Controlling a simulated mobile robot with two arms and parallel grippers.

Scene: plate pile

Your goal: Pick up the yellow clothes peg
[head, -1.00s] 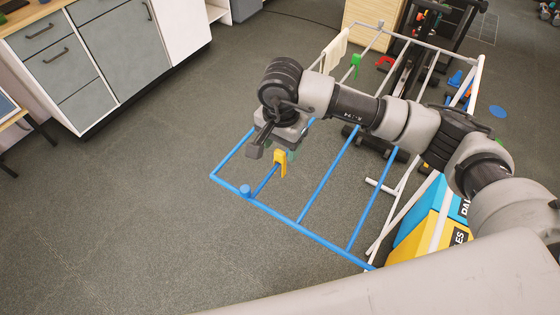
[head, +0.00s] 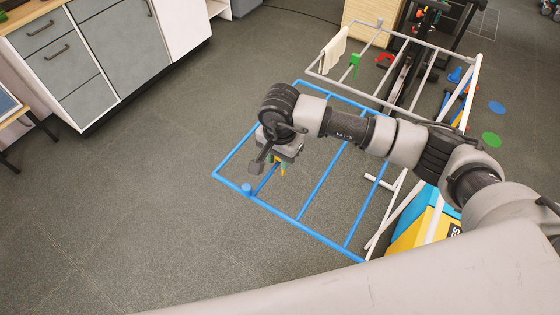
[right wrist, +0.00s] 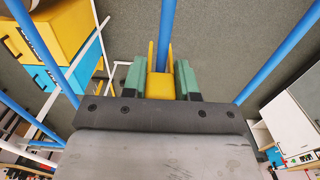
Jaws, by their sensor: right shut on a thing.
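The yellow clothes peg (right wrist: 160,86) sits between the green finger pads of my right gripper (right wrist: 160,80) in the right wrist view. My right gripper is shut on it. The peg's two prongs stand on either side of a blue bar of the drying rack (right wrist: 167,22), so the peg still appears to be on the bar. In the head view my right gripper (head: 278,160) is low over the blue rack frame (head: 325,240), and only a little of the yellow peg (head: 279,169) shows below it. My left gripper is not in view.
A green peg (head: 354,66) and a cream cloth (head: 332,52) hang on the rack's grey far part. Blue and yellow boxes (head: 408,238) stand under the rack at right. Grey drawers (head: 98,55) stand at left. The floor at left is clear.

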